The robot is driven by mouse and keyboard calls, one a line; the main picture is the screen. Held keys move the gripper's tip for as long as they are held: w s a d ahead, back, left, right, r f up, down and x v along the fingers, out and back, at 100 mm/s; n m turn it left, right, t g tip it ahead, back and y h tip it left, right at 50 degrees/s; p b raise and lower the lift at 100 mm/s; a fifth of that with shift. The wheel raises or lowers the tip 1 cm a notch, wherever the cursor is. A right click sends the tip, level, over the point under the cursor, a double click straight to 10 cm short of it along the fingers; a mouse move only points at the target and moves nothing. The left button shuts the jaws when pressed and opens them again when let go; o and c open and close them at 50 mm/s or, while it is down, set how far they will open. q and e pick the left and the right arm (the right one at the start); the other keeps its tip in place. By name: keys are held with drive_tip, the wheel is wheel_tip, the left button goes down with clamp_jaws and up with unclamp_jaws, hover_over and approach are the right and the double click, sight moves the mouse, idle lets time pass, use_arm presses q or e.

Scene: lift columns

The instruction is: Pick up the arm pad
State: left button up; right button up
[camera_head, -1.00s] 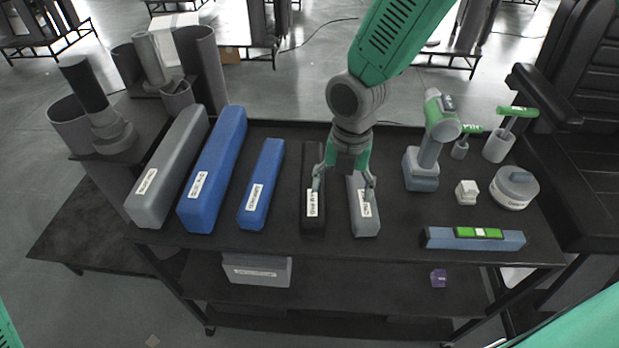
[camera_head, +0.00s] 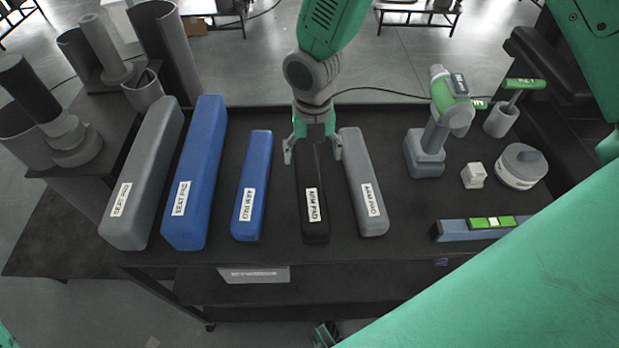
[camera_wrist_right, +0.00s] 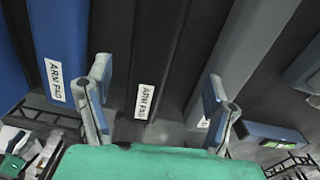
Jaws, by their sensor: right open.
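Three pads labelled "ARM PAD" lie side by side on the dark table in the head view: a blue arm pad (camera_head: 254,175), a black arm pad (camera_head: 313,172) and a grey arm pad (camera_head: 359,166). My right gripper (camera_head: 312,154) is open over the far part of the black pad, one finger to each side of it. In the wrist view the black arm pad (camera_wrist_right: 153,55) runs between the open fingers of my right gripper (camera_wrist_right: 154,100). The blue arm pad (camera_wrist_right: 68,35) is at left and the grey arm pad (camera_wrist_right: 240,50) at right. Contact is not clear.
A grey seat pad (camera_head: 148,165) and a blue seat pad (camera_head: 198,165) lie at left. At right are a drill (camera_head: 437,125), a white block (camera_head: 474,175), a round container (camera_head: 520,166) and a level (camera_head: 465,231). Grey tubes stand behind at left.

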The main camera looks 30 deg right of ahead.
sight(309, 174)
drive_tip(key=shift+w+a+f, duration=0.1)
drive_tip(key=shift+f, duration=0.65)
drive_tip(key=shift+a+f, duration=0.2)
drive_tip(key=shift+f, duration=0.1)
drive_tip(key=f, duration=0.3)
drive_tip(key=shift+s+a+f, duration=0.25)
drive_tip(key=shift+s+a, duration=0.15)
drive_tip(key=shift+w+f, duration=0.1)
drive_tip(key=shift+f, duration=0.4)
drive_tip(key=shift+d, duration=0.2)
drive_tip(key=c, duration=0.6)
drive_tip(key=shift+a, duration=0.1)
drive_tip(key=c, duration=1)
